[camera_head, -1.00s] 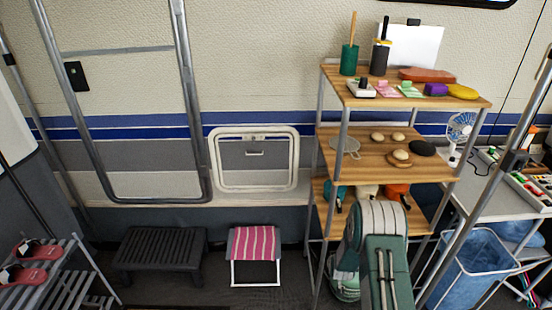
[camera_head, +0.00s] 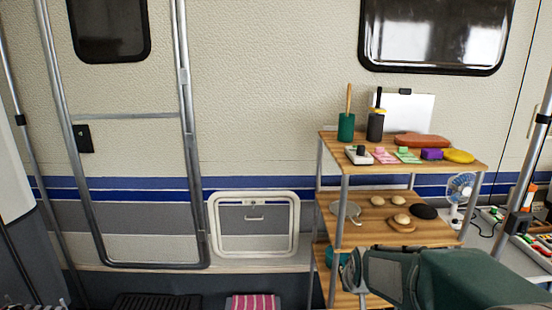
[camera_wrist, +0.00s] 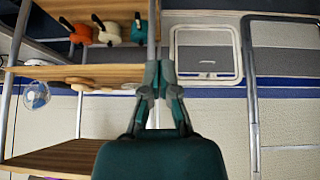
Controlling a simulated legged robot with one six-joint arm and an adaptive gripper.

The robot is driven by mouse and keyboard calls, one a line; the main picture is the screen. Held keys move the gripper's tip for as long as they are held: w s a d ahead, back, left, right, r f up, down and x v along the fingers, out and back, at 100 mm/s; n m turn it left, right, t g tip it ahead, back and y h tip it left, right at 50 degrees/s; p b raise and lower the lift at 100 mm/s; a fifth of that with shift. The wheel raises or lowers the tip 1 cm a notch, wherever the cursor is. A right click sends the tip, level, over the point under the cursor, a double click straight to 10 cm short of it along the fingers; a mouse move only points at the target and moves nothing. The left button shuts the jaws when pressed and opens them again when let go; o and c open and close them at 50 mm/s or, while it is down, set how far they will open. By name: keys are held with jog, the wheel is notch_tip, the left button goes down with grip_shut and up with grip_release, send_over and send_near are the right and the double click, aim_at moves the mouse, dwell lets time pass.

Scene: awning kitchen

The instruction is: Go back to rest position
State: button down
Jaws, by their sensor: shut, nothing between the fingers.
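My gripper (camera_head: 349,272) is in front of the lower left part of the wooden shelf unit (camera_head: 440,234) in the head view, at the end of my green and grey arm. In the wrist view, which is upside down, my gripper (camera_wrist: 158,72) points at the camper wall beside the shelf post. Its fingers are together and hold nothing. I cannot tell how near the fingertips are to the shelf post. The arm hides part of the lower shelf.
The shelf unit holds a green pot (camera_head: 346,127), several sponges and some round buns. A white-framed hatch (camera_head: 254,225) is left of it. A pink striped stool (camera_head: 253,302) and a black step (camera_head: 158,302) stand low in front. A fan (camera_head: 459,188) is at the right.

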jog(key=s+a+r, duration=0.1)
jog(key=s+r, duration=0.3)
jog(key=s, duration=0.8)
jog(key=s+r+g, duration=0.1)
jog(key=s+r, duration=0.3)
jog(key=s, duration=0.9)
jog(key=shift+a+r+m, duration=0.3)
jog(key=shift+a+r, duration=0.1)
